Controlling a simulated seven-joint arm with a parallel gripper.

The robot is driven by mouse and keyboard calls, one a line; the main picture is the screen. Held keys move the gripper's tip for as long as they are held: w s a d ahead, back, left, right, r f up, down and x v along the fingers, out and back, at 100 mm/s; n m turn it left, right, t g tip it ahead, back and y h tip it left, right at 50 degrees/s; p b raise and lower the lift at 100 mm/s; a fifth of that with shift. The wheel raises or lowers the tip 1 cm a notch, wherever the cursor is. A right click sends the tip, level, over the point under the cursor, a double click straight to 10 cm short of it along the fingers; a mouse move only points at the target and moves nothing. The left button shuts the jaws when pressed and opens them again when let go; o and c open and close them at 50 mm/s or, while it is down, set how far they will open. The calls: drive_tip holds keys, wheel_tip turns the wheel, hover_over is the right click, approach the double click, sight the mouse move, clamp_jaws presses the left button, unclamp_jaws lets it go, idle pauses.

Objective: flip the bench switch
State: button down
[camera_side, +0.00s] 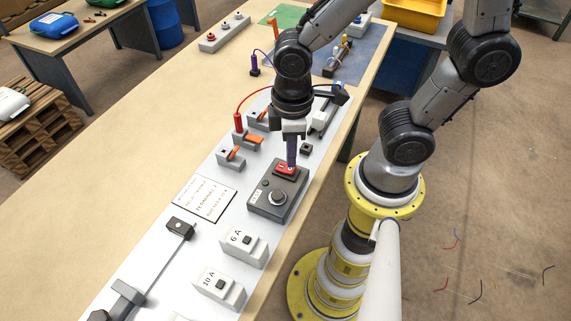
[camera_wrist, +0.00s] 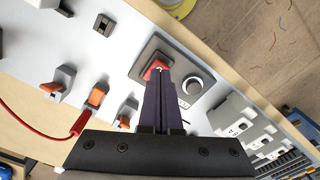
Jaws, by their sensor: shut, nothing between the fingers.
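The bench switch is a red rocker (camera_side: 286,168) on a dark grey box (camera_side: 262,196) that also carries a round knob (camera_side: 277,197). The box stands on the white panel on the bench. My gripper (camera_side: 291,166) points straight down, shut and empty, with its fingertips at the red rocker. In the wrist view the shut fingers (camera_wrist: 160,82) overlap the red rocker (camera_wrist: 154,68) and hide part of it. I cannot tell whether the tips press on it or which way the rocker is tilted.
Orange-levered switches (camera_side: 247,138) and a red lead (camera_side: 238,122) stand behind the box. A labelled card (camera_side: 207,197) lies to its left. White blocks marked 6 A (camera_side: 243,246) and 10 A (camera_side: 218,287) stand in front. The wooden bench at left is clear.

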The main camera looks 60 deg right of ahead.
drive_tip(key=shift+f, duration=0.95)
idle(0.5)
drive_tip(key=shift+r, duration=3.55)
drive_tip(key=shift+d, duration=0.1)
drive_tip(key=s+d+r+m+t, duration=0.2)
drive_tip(key=d+r+m+t, duration=0.3)
drive_tip(key=r, duration=0.4)
drive_tip(key=shift+s+d+m+t, duration=0.3)
drive_tip(key=shift+d+m, duration=0.2)
drive_tip(key=shift+d, duration=0.7)
drive_tip(key=shift+r, duration=0.1)
